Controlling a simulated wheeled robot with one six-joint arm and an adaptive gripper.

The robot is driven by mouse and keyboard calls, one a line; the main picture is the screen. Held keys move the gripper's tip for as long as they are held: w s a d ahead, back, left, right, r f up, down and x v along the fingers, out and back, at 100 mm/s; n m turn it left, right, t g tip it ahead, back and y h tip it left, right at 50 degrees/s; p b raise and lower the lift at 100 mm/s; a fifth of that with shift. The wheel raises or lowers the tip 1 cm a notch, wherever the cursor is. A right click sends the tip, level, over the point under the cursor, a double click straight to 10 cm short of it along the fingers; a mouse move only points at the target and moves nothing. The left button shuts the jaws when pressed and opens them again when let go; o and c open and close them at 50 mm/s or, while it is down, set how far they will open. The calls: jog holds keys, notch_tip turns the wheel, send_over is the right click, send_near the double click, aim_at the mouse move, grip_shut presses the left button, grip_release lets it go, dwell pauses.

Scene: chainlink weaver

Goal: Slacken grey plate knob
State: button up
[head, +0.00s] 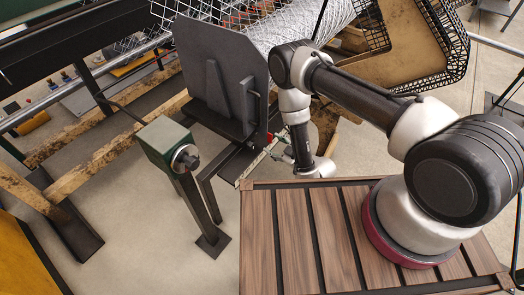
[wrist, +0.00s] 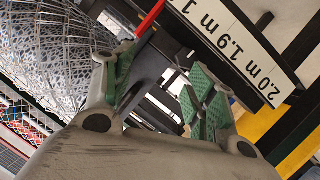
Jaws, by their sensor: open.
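The grey plate (head: 212,65) stands upright with a triangular rib, left of my arm in the head view. Brackets and a small red part (head: 270,137) show near its right lower edge. I cannot clearly make out the plate's knob in either view. My gripper (wrist: 163,90) is open, with green pads on both fingers and no object held between them. Dark metal bars show beyond and between the fingers. In the head view my gripper is low beside the plate's right side, partly hidden by my wrist.
A white measuring scale (wrist: 235,50) runs past the right finger, with a red part (wrist: 150,18) near its end. Rolled wire mesh (wrist: 45,50) lies left. A green box with a dial (head: 168,145) stands on a post. Open floor (head: 140,230) lies left of the wooden deck.

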aim_at(253, 146)
jog(key=w+a+f+m+g, duration=0.1)
jog(key=a, duration=0.2)
jog(key=w+a+f+m+g+y, duration=0.1)
jog(key=w+a+f+m, duration=0.1)
jog(key=a, duration=0.1)
jog(key=w+a+f+m, duration=0.2)
jog(key=a, duration=0.1)
jog(key=shift+a+f+g, duration=0.2)
jog(key=shift+a+g, duration=0.05)
jog(key=shift+g, duration=0.15)
jog(key=c, duration=1)
jog(key=shift+c, duration=0.2)
jog(key=shift+n+t+h, duration=0.5)
jog(key=shift+n+t, duration=0.7)
jog(key=shift+n, duration=0.8)
